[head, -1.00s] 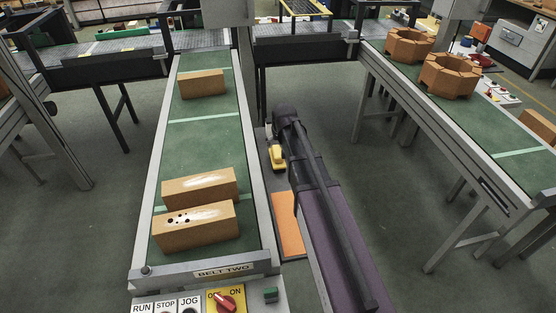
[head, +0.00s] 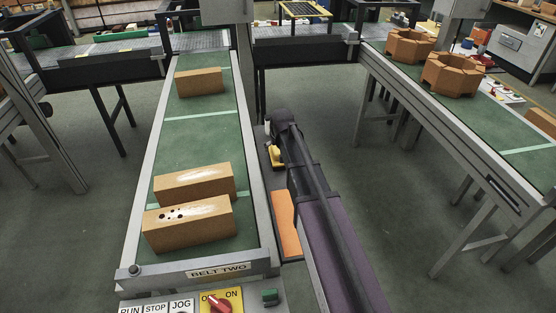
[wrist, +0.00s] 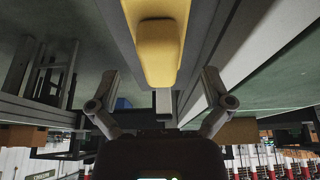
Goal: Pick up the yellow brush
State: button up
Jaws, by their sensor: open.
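The yellow brush (head: 275,157) lies on a narrow grey ledge along the right side of the belt, partly hidden by my arm in the head view. In the wrist view its rounded yellow body (wrist: 160,45) fills the top middle, cut off by the upper edge. My gripper (wrist: 160,76) is open, its fingers spread to either side below the brush's near end. I see no contact between fingers and brush. In the head view the fingers are hidden behind my arm.
An orange block (head: 286,224) lies on the same ledge, nearer. The green belt (head: 195,140) on the left carries several tan bricks (head: 193,183). Another belt (head: 490,120) on the right holds octagonal brick pieces (head: 450,75). Open floor lies between them.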

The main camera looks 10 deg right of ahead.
jog(key=shift+w+f, duration=0.15)
jog(key=shift+f, duration=0.15)
jog(key=shift+b+x, duration=2.4)
jog(key=shift+x, duration=0.05)
jog(key=shift+w+r, duration=0.1)
jog(key=shift+w, duration=0.1)
jog(key=c, duration=1.1)
